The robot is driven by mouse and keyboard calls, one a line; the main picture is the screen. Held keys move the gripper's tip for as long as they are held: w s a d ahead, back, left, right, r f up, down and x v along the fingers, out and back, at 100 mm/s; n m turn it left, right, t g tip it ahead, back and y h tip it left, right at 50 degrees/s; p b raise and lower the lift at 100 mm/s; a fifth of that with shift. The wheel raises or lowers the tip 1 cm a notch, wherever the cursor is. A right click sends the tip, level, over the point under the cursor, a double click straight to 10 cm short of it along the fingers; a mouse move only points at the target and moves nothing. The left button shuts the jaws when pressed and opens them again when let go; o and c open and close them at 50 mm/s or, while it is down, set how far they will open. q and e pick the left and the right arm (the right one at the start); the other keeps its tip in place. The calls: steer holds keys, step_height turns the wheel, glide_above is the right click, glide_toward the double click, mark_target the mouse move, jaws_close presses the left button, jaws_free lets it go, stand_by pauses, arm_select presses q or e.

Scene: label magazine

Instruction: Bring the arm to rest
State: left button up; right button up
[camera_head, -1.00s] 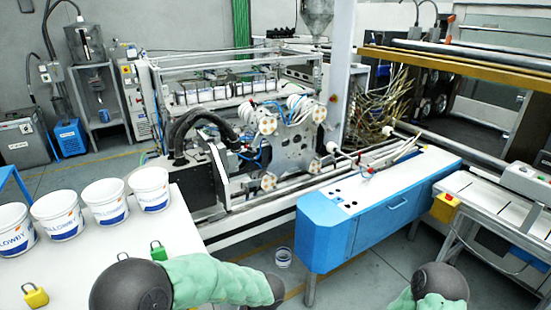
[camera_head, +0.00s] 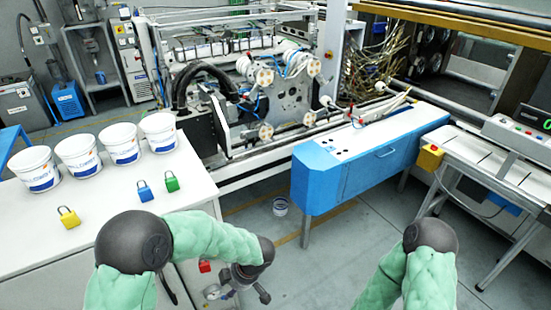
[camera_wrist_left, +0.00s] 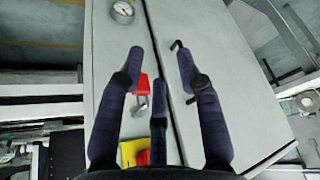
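My left arm comes in at the lower left of the head view, its forearm in green covering. My left gripper (camera_head: 240,288) hangs at the bottom of that view, in front of the white cabinet. In the left wrist view its dark fingers (camera_wrist_left: 160,62) are spread open with nothing between them held. A red padlock (camera_wrist_left: 140,88) shows behind the fingers, apparently at the cabinet front; it also shows in the head view (camera_head: 205,266). My right arm (camera_head: 428,240) shows at the lower right; its gripper is out of view.
Yellow (camera_head: 68,217), blue (camera_head: 144,191) and green (camera_head: 172,182) padlocks and several white buckets (camera_head: 120,143) stand on the white table (camera_head: 110,200). A blue machine cabinet (camera_head: 340,180) stands to the right. Floor between is clear.

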arm_select(q)
steer(key=w+a+f+m+t+h+b, duration=0.1)
steer(key=a+f+m+t, duration=0.1)
steer(key=f+m, duration=0.3)
steer(key=a+f+m+t+h, duration=0.1)
steer(key=a+f+m+t, duration=0.1)
steer(key=f, duration=0.6)
steer(key=s+d+f+m+g+h, duration=0.2)
steer(key=s+d+f+m+h, duration=0.1)
steer(key=s, duration=0.5)
steer(key=s+d+f+m+g+h, duration=0.2)
steer(key=s+d+f+m+h, duration=0.2)
steer(key=s, duration=0.4)
steer(key=shift+s+d+f+b, duration=0.15)
steer(key=shift+s+d+b, duration=0.15)
steer(key=shift+s+b, duration=0.1)
